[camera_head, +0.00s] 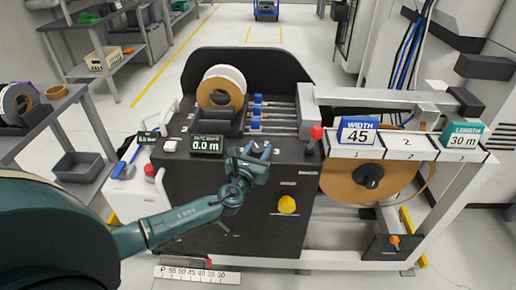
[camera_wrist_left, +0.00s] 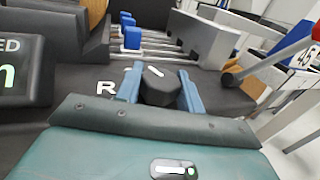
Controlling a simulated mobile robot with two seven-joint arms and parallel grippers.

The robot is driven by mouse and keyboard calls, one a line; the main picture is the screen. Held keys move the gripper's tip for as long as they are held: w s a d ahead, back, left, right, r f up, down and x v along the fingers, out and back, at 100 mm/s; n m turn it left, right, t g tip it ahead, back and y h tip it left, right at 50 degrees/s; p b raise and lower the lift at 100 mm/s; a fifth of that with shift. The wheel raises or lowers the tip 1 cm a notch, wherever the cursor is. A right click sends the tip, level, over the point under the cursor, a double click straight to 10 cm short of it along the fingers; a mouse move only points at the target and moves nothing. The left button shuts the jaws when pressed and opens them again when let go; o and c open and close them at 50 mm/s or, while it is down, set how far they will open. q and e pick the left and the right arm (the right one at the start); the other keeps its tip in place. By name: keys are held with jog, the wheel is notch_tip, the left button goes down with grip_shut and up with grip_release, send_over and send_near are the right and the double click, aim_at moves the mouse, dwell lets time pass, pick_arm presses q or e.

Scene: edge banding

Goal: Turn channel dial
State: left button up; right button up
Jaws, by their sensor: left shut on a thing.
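The channel dial (camera_wrist_left: 160,86) is a dark knob with a white pointer mark on top, on the black top of the machine. In the left wrist view it sits between the two blue fingers of my left gripper (camera_wrist_left: 161,88), which is shut on it. A white letter R is printed on the panel to the left of the dial. In the head view my left gripper (camera_head: 258,151) is at the machine's top front edge, and it mostly hides the dial there. My right gripper is not in view.
A display (camera_head: 207,145) reading 0.0 m stands left of the gripper. A tape roll (camera_head: 221,88) and blue-capped guide rods are behind it. A red knob (camera_head: 316,132), a WIDTH 45 card (camera_head: 358,131) and a LENGTH 30 m card (camera_head: 463,136) are to the right. A yellow button (camera_head: 287,204) is on the front.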

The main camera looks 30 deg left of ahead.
pick_arm(q)
jog(key=shift+r+n+y+p, duration=0.15)
jog(key=shift+n+y+p, duration=0.45)
jog(key=shift+y, duration=0.5)
jog(key=shift+d+n+g+y, duration=0.1)
jog(key=shift+n+g+y, duration=0.5)
jog(key=shift+n+y, duration=0.5)
jog(key=n+g+y, duration=0.1)
jog(key=y, duration=0.1)
jog(key=n+g+y, duration=0.1)
jog(key=n+y, duration=0.1)
jog(key=y, duration=0.1)
jog(key=shift+f+g, duration=0.2)
jog(key=shift+g, duration=0.2)
jog(key=shift+n+g+y+b, duration=0.45)
jog(key=shift+n+g+y, duration=0.35)
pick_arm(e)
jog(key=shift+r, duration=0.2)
pick_arm(q)
jog(key=o, duration=1)
jog(key=shift+c, duration=0.2)
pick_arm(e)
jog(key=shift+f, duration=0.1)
